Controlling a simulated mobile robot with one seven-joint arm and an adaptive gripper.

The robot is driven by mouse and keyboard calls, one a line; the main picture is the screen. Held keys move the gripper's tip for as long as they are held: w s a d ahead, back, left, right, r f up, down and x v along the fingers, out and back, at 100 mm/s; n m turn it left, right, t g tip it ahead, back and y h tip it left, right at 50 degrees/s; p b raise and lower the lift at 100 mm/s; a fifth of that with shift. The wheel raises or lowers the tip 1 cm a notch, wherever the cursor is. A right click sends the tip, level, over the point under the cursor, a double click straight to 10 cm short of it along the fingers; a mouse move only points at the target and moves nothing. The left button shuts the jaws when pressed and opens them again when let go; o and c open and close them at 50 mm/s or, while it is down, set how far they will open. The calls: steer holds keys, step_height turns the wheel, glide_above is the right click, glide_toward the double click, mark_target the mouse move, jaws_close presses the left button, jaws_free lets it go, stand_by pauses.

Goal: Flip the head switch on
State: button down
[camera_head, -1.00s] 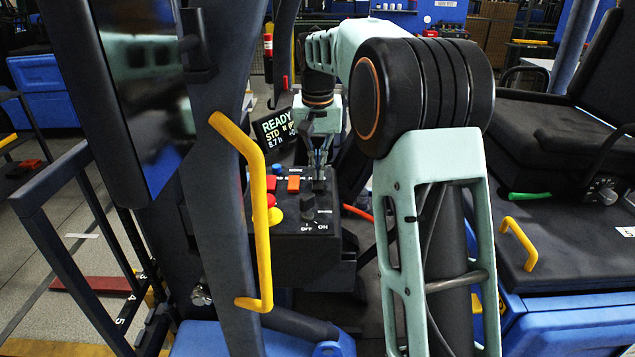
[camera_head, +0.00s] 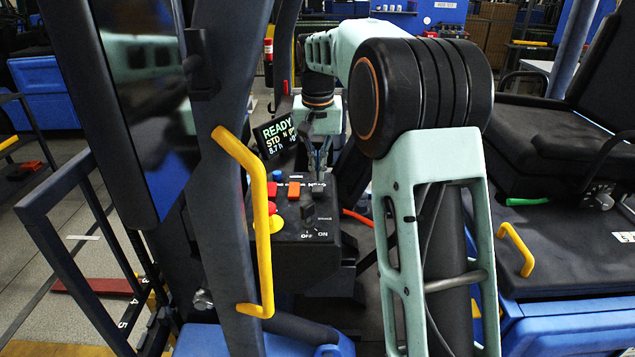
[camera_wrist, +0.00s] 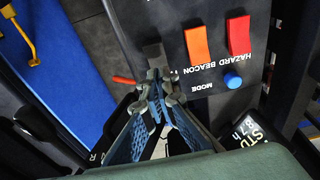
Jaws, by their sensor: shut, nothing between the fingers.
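A dark grey rocker switch (camera_wrist: 153,54) stands in line with the orange rocker (camera_wrist: 197,45) and the red rocker (camera_wrist: 238,35) on the black control panel (camera_head: 325,215). Its own label is hidden, so I cannot read whether it is the head switch. In the head view the dark rocker (camera_head: 318,188) is right of the orange one. My gripper (camera_wrist: 158,82) is shut and empty, its tips right at the dark rocker; it also shows above it in the head view (camera_head: 318,176). I cannot tell whether they touch or which way the rocker is tipped.
The panel has a blue button (camera_wrist: 233,81) and a rotary knob (camera_head: 307,208) marked OFF and ON. A display (camera_head: 274,136) reads READY. A yellow handle (camera_head: 260,220) on a dark post stands left of the panel. A padded seat (camera_head: 550,135) is at right.

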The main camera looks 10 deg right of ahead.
mark_target(318, 187)
steer(key=shift+r+p, duration=1.8)
steer(key=shift+r, duration=0.55)
steer(key=shift+f, duration=0.1)
